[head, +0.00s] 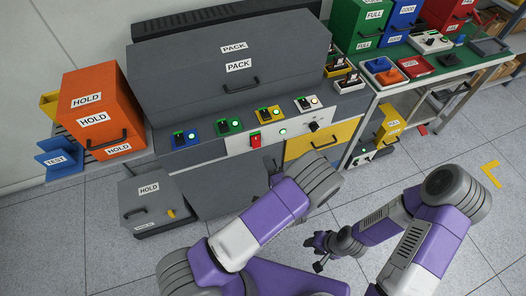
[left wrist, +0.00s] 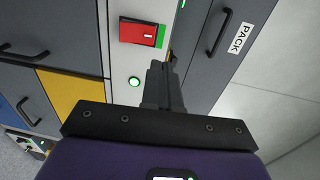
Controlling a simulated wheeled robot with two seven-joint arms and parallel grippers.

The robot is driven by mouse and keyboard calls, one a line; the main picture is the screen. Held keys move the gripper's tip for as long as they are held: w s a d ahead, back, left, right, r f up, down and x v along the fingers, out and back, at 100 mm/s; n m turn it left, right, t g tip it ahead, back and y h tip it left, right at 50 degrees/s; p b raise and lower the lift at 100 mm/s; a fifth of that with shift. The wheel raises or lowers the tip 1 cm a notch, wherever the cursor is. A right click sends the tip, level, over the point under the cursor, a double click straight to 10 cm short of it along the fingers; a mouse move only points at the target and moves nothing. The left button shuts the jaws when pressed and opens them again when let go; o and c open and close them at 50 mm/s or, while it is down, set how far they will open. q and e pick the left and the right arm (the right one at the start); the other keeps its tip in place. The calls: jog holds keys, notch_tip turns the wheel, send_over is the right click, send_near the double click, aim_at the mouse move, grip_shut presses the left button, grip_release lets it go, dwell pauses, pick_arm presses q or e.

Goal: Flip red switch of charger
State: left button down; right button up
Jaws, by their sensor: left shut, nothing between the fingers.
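The charger is a grey cabinet (head: 200,70) with a sloped front panel. Its red switch (head: 255,141) sits on the white part of the panel, left of a lit green button (head: 282,132). In the left wrist view the red switch (left wrist: 138,33) shows a green strip at one end, and the green button (left wrist: 134,82) is lit. My left gripper (left wrist: 165,68) is shut and empty, close to the panel beside the switch and button; contact cannot be told. In the head view my left arm mostly hides it. My right gripper (head: 318,252) is low over the floor, away from the panel.
Several battery bays, such as the blue one (head: 185,138), line the panel top. A black knob (head: 314,126) is to the right, above a yellow drawer (head: 312,142). An orange HOLD box (head: 90,95) stands left; a green-topped table (head: 440,62) stands right.

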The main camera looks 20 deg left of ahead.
pick_arm(q)
jog(key=v, duration=0.3)
jog(key=shift+r, duration=0.25)
jog(key=s+a+f+n+g+h, duration=0.1)
jog(key=s+f+n+g+h, duration=0.25)
jog(key=f, duration=0.35)
jog(key=s+a+f+n+g+h, duration=0.1)
jog(key=s+f+n+g+h, duration=0.1)
jog(key=f+n+g+h, duration=0.3)
jog(key=s+d+n+g+h, duration=0.3)
jog(key=s+h, duration=0.3)
jog(key=s, duration=0.6)
jog(key=shift+s+f+n+g, duration=0.3)
jog(key=shift+n+g, duration=0.45)
jog(key=shift+n, duration=0.1)
jog(key=shift+d, duration=0.1)
